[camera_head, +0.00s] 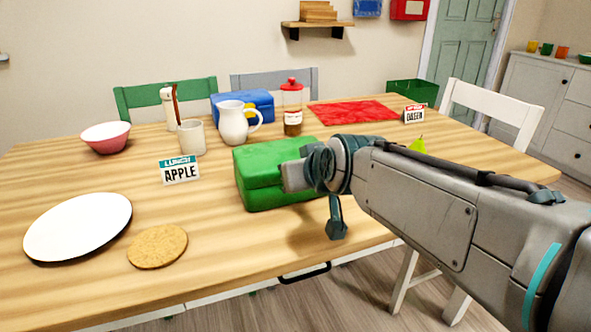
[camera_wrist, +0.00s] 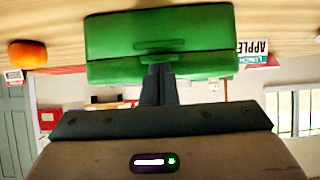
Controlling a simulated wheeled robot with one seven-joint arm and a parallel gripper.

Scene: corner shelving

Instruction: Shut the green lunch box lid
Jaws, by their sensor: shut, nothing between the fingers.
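The green lunch box (camera_head: 262,190) stands near the front edge of the wooden table. Its lid (camera_head: 275,154) lies down over the base, with a seam around the side. I cannot tell whether a thin gap remains. The box also shows upside down in the wrist view (camera_wrist: 150,35), with the lid on its lower side in the picture. My gripper (camera_wrist: 157,72) is shut and empty, with its fingers at the lid's front; contact is unclear. In the head view my arm comes from the right and hides the box's right end and the fingertips.
A "Lunch Apple" card (camera_head: 180,170) stands left of the box. A white jug (camera_head: 233,125), a blue box (camera_head: 258,103) and a red-capped bottle (camera_head: 292,108) stand behind. A white plate (camera_head: 78,226) and cork mat (camera_head: 157,246) lie front left. A drawer handle (camera_head: 305,273) sticks out below the table edge.

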